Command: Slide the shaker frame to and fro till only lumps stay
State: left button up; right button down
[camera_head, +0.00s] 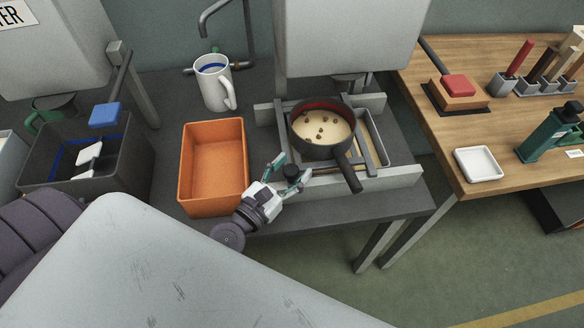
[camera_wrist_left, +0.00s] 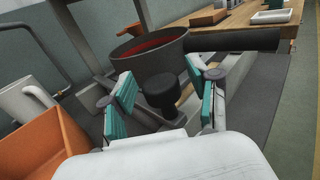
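The grey shaker frame (camera_head: 364,148) sits on its pale base (camera_head: 393,181) on the dark bench. A round dark pan with a red inside (camera_head: 322,128) rests on it, holding pale sand with several brown lumps on top. Its handle (camera_head: 350,176) points to the front right. A black knob (camera_head: 291,171) stands at the frame's front left; it also shows in the left wrist view (camera_wrist_left: 160,90). My left gripper (camera_head: 292,172) is open, its teal fingers on either side of the knob. In the left wrist view (camera_wrist_left: 163,100) gaps show between fingers and knob. My right gripper is not in view.
An orange bin (camera_head: 185,185) stands close left of my left gripper. A white jug (camera_head: 214,82) stands behind it, under a pipe. A dark crate (camera_head: 130,165) is at the left. A wooden table (camera_head: 440,125) with tools and a white dish (camera_head: 478,164) is at the right.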

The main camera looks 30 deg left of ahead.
pick_arm(q)
jog(key=s+a, duration=0.2)
jog(key=s, duration=0.9)
jog(key=shift+s, duration=0.4)
dwell(0.6)
